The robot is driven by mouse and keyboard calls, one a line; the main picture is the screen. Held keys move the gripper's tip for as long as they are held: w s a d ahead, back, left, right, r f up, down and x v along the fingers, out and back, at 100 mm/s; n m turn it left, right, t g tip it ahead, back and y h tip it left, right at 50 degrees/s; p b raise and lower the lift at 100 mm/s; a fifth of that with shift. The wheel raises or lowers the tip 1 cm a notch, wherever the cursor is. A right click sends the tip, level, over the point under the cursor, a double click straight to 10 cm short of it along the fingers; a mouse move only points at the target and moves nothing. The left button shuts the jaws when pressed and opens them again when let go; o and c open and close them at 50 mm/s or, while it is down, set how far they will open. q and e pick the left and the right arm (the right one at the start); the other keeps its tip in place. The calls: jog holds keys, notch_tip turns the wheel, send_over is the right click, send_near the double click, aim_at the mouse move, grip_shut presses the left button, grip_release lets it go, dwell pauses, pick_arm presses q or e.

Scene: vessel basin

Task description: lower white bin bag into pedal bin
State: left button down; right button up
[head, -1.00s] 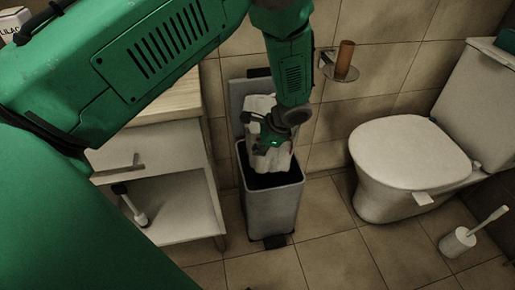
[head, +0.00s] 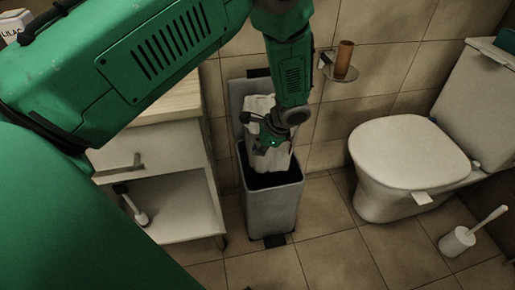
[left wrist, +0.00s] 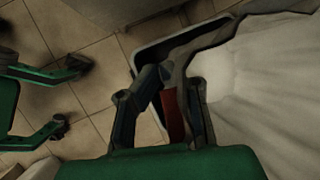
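The white bin bag (head: 272,158) hangs from my left gripper (head: 268,138), its lower part inside the mouth of the grey pedal bin (head: 271,208). The bin stands upright on the floor with its lid (head: 240,95) raised against the wall and its pedal (head: 275,240) at the front. In the left wrist view the bag (left wrist: 270,85) fills the right side, next to the gripper fingers (left wrist: 170,100), and a piece of the bin's rim (left wrist: 150,52) shows behind them. The bag's bottom is hidden inside the bin. My right gripper is not in the head view.
A white cabinet (head: 175,205) with an open shelf stands close left of the bin. A toilet (head: 405,165) is to the right, with a toilet brush (head: 458,240) beside it. A paper holder (head: 340,68) is on the wall behind. The floor in front is clear.

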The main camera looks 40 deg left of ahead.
aim_at(254, 169)
pick_arm(q)
jog(key=shift+a+f+b, duration=0.1)
jog(key=shift+f+b, duration=2.25)
jog(key=shift+f, duration=1.9)
notch_tip(254, 169, down, 9)
jog(key=b, duration=0.5)
jog(key=shift+b, duration=0.35)
jog(key=c, duration=2.2)
grip_release()
jog(key=shift+f, duration=0.2)
jog(key=o, duration=0.6)
jog(key=shift+c, duration=0.2)
jog(key=shift+s, duration=0.1)
jog(key=o, duration=0.3)
jog(key=shift+o, duration=0.2)
jog(key=shift+s, duration=0.1)
